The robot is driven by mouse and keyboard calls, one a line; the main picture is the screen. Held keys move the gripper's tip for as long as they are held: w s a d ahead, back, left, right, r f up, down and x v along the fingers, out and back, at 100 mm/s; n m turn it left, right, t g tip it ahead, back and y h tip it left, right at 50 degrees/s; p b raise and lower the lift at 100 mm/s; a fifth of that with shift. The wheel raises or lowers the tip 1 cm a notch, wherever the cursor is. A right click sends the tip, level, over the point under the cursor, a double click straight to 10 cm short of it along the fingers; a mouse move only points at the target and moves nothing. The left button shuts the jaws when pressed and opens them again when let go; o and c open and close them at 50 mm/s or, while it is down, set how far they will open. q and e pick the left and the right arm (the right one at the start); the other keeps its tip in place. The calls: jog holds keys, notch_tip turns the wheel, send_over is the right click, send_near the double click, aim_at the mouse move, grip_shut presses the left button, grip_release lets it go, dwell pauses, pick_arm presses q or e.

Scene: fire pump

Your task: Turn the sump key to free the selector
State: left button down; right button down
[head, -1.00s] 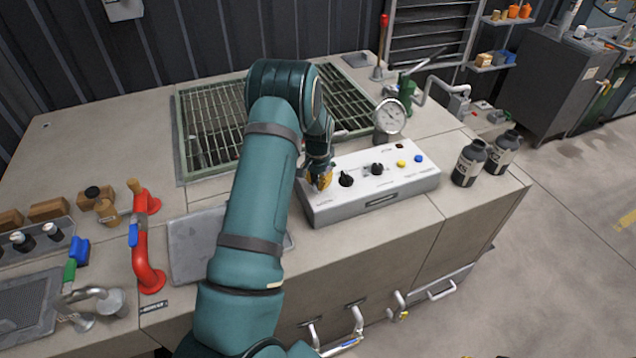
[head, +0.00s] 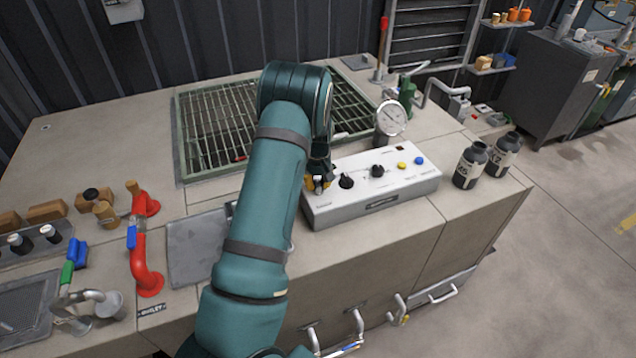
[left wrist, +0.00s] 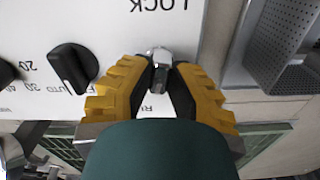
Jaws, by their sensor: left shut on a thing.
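The sump key (left wrist: 160,62) is a small metal key at the end of the white control box (head: 385,202). My left gripper (head: 317,183) is over the left end of that box. In the left wrist view its yellow-padded fingertips (left wrist: 160,75) are shut on the key. The printed word LOCK lies above the key there, and a partly covered label lies below it. A black knob (head: 346,181), seemingly the selector, stands beside the key; it also shows in the left wrist view (left wrist: 72,68). In the head view the fingers mostly hide the key. My right gripper is out of view.
A second black knob (head: 377,171), yellow button (head: 401,165) and blue button (head: 420,160) are on the box. A gauge (head: 391,118) stands behind it and two dark bottles (head: 470,165) to its right. Red pipework (head: 144,260) stands at left.

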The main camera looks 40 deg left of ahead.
aim_at(318, 183)
pick_arm(q)
jog(key=shift+s+f+n, duration=0.1)
jog(key=shift+f+n, duration=0.05)
jog(key=shift+n, duration=0.95)
jog(key=c, duration=0.9)
grip_release()
notch_tip(318, 183, up, 12)
